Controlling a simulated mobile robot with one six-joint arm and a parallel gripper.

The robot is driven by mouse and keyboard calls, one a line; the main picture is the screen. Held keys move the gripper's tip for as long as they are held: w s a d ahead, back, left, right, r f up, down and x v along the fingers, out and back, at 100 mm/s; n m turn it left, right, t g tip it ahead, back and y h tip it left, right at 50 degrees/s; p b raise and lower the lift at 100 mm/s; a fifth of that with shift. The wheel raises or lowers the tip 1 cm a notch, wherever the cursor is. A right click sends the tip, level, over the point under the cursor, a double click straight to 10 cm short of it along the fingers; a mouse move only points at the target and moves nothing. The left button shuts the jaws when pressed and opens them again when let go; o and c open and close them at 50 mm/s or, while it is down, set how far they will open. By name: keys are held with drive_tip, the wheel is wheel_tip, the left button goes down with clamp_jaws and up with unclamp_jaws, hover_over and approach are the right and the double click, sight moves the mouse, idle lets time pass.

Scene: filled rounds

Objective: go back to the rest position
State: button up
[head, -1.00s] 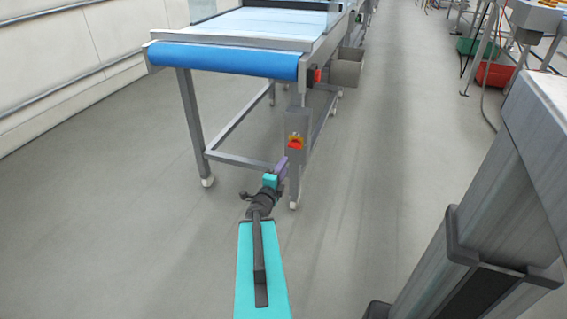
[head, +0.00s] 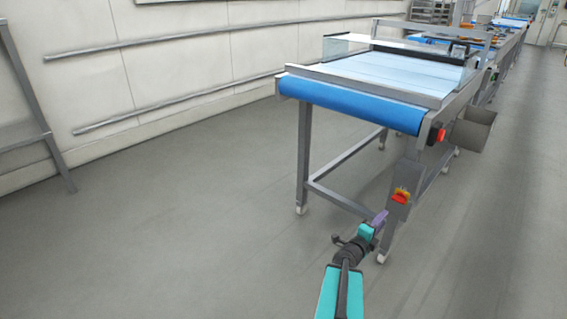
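My gripper (head: 374,224) is at the end of my teal and black arm, low in the head view, in front of the conveyor's near right leg. Its tip shows a teal part and a purple part, small and close together. Whether the fingers are apart or closed on something is too small to tell.
A conveyor table (head: 380,76) with a blue front roller (head: 350,103) stands ahead on wheeled legs. Open floor (head: 160,235) lies left, beside a railed wall (head: 200,50).

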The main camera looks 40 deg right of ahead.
drive_tip(key=w+a+r+n+t+y+p, duration=0.15)
drive_tip(key=w+a+n+t+p, duration=0.3)
drive_tip(key=w+a, duration=0.65)
drive_tip(key=w+a+n+t+y+p, duration=0.35)
drive_tip(key=w+a+p, duration=0.4)
drive_tip(key=w, duration=0.65)
drive_tip(key=w+a+f+n+t+y+p, duration=0.1)
drive_tip(key=w+a+f+n+y+p, duration=0.25)
drive_tip(key=a, duration=0.95)
drive_tip(key=w+a+f+n+t+y+p, duration=0.15)
drive_tip(key=w+a+n+y, duration=0.35)
drive_tip(key=a, duration=0.8)
drive_tip(key=s+a+f+n+g+y+p, duration=0.25)
drive_tip(key=s+a+f+n, duration=0.25)
drive_tip(key=a, duration=0.6)
drive_tip(key=s+a+f+n+g+y+p, duration=0.2)
drive_tip(key=s+a+f+n+g+y, duration=0.25)
drive_tip(key=a, duration=0.65)
drive_tip(key=s+n+g+h, duration=0.1)
drive_tip(key=s+n+g, duration=0.3)
drive_tip(key=s, duration=0.8)
drive_tip(key=s+d+n+g+h, duration=0.1)
drive_tip(key=s+n+g, duration=0.4)
drive_tip(key=s, duration=0.6)
drive_tip(key=shift+s+f+n+g+p, duration=0.2)
drive_tip(key=shift+s+n+g+p, duration=0.15)
drive_tip(key=shift+g, duration=0.1)
